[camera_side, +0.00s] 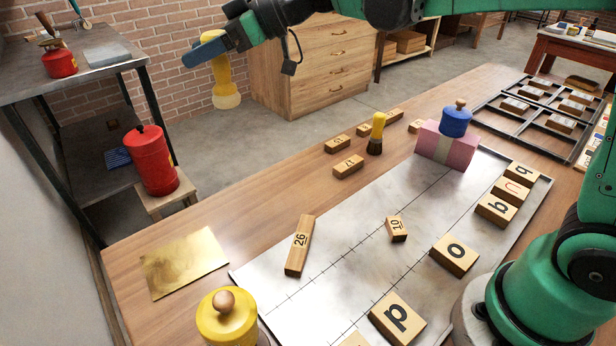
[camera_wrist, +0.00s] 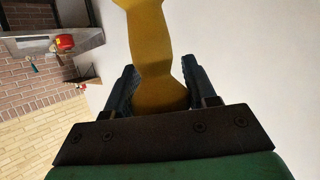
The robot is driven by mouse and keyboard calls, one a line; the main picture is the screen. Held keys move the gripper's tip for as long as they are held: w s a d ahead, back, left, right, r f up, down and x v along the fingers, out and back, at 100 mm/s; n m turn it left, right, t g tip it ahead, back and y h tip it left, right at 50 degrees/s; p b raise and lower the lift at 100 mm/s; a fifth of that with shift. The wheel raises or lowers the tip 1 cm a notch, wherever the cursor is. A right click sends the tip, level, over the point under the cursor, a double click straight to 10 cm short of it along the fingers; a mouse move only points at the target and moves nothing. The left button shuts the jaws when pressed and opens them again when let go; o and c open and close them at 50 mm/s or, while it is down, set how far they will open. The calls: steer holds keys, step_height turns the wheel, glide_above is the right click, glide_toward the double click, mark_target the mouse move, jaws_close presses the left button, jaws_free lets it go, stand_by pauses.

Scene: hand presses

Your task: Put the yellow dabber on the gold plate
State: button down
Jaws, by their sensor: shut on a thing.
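My gripper (camera_side: 207,48) is shut on the yellow dabber (camera_side: 225,83) and holds it high in the air, at the upper left in the side view. The dabber hangs nearly upright, with its paler rounded pad at the bottom. In the wrist view the dabber (camera_wrist: 150,38) stands between my two dark fingers; its far end is cut off by the top edge. The gold plate (camera_side: 183,263) lies flat and bare on the wooden table at the lower left in the side view, well below and apart from the dabber.
A yellow-lidded pot (camera_side: 227,318) stands near the plate. A metal sheet (camera_side: 345,235) with lettered blocks fills the table's middle. A yellow-handled brush (camera_side: 376,135) stands upright near a blue pot (camera_side: 456,121) on a pink block (camera_side: 445,150). A red can (camera_side: 150,162) is on a stool.

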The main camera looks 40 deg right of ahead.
steer(key=s+a+n+g+y, duration=0.1)
steer(key=s+a, duration=0.1)
steer(key=a, duration=0.5)
steer(key=s+a+n+g+y, duration=0.1)
steer(key=s+a+n+g, duration=0.15)
steer(key=a, duration=0.45)
steer(key=shift+m+t, duration=0.45)
steer(key=shift+t, duration=0.1)
steer(key=shift+s+a+f, duration=0.1)
steer(key=shift+a+f, duration=0.05)
steer(key=shift+f, duration=4.8)
steer(key=shift+s+a+f, duration=0.1)
steer(key=shift+a+f, duration=0.05)
steer(key=shift+f, duration=4.8)
steer(key=shift+c, duration=1.4)
jaws_free()
steer(key=shift+f, duration=0.1)
